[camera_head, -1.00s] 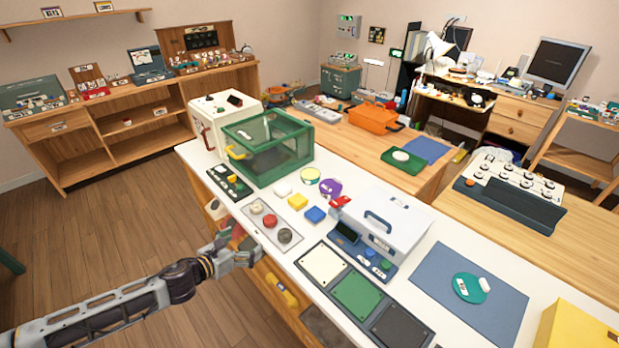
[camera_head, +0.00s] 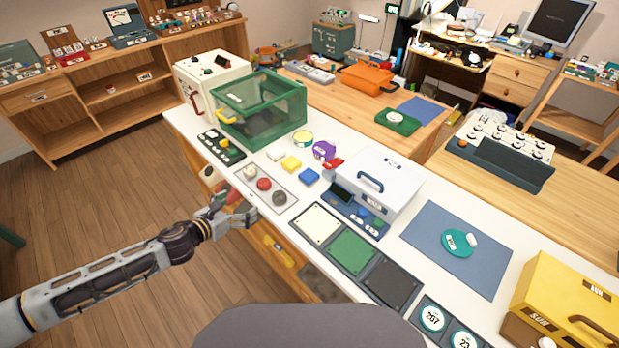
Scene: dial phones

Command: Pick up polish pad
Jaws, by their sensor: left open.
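No item is clearly marked as the polish pad, and I cannot tell which one it is. Candidates on the white counter (camera_head: 405,262) are a teal round disc (camera_head: 456,244) with a small white piece on a blue mat (camera_head: 425,223), and small white (camera_head: 276,155), yellow (camera_head: 291,164) and blue (camera_head: 309,177) blocks. Flat white (camera_head: 317,223), green (camera_head: 352,250) and black (camera_head: 389,285) squares lie nearer the front edge. My left gripper (camera_head: 234,214) is open, beside the counter's front edge, apart from all of these. My right gripper is out of view.
A green clear-sided box (camera_head: 262,105), a panel with round knobs (camera_head: 264,186), a white case (camera_head: 372,182) and a yellow box (camera_head: 570,300) stand on the counter. An open drawer (camera_head: 275,250) shows below its front edge. Bare floor (camera_head: 120,200) lies left.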

